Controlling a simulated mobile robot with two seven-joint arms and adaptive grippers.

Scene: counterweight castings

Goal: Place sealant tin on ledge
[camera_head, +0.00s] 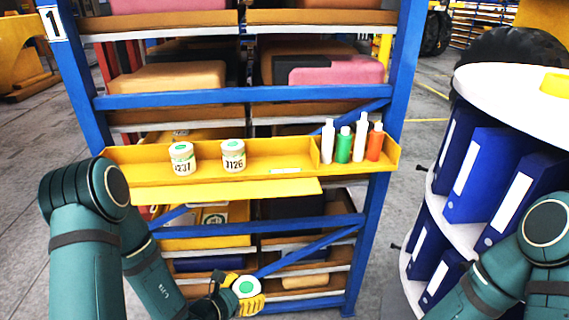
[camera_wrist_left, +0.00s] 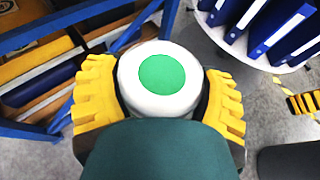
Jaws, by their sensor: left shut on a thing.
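My left gripper (camera_head: 246,291) is low in front of the rack, below the ledge. Its yellow ribbed fingers (camera_wrist_left: 160,92) are shut on the sides of a sealant tin (camera_head: 246,286), which has a white lid with a green disc. The tin's lid (camera_wrist_left: 158,78) faces the left wrist camera; its label is hidden. The yellow ledge (camera_head: 208,174) crosses the blue rack. Two similar tins stand on it, one at the left (camera_head: 182,158) and one near the middle (camera_head: 233,155). My right arm enters at lower right; its gripper seems to show small in the left wrist view (camera_wrist_left: 305,103), state unclear.
White, green and orange bottles (camera_head: 343,145) stand in the ledge's right compartment behind a divider. A yellow flap (camera_head: 240,189) juts out below the ledge. A round white shelf unit (camera_head: 480,85) with blue binders stands at right.

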